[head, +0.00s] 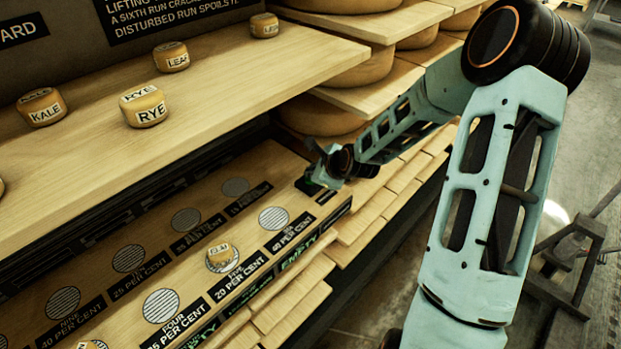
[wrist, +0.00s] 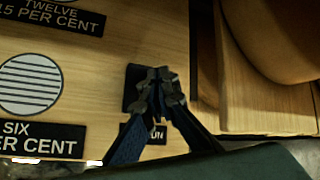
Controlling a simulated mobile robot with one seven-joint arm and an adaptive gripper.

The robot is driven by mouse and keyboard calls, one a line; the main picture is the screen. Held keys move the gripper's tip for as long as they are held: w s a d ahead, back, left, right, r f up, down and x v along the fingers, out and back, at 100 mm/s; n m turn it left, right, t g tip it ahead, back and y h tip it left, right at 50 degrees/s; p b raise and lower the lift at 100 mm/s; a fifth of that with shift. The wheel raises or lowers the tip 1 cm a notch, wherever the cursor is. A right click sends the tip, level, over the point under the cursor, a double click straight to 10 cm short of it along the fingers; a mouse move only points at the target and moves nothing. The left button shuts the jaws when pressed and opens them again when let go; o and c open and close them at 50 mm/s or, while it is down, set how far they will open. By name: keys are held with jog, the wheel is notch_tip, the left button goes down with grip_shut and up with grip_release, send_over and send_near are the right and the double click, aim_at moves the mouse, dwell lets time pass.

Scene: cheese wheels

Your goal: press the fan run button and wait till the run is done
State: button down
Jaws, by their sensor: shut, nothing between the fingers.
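My gripper (head: 313,181) is shut and empty at the far right end of the lower board. In the wrist view, my gripper (wrist: 159,82) has its fingertips over a dark square plate (wrist: 131,92), which looks like the button's mount. The fingers hide most of it, so I cannot tell whether the button is touched or pressed. A black label (wrist: 157,135) below it is partly covered, with "UN" readable. A small cheese (head: 220,254) sits on the round grille marked five, 20 per cent, on the lower board.
Several striped grilles with percent labels line the lower board, including six (head: 273,218) and four (head: 161,306). Small cheeses stand on the upper shelf (head: 80,185), among them RYE (head: 143,106) and KALE (head: 42,107). Large cheese wheels (head: 352,68) fill the racks behind my arm.

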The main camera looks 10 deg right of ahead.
jog(key=shift+f+b, duration=0.3)
jog(key=shift+f, duration=0.15)
dwell(0.3)
jog(key=shift+r, duration=0.15)
jog(key=shift+r+p, duration=0.75)
jog(key=shift+p, duration=0.1)
notch_tip(320, 180, up, 5)
jog(key=p, duration=0.4)
dwell(0.9)
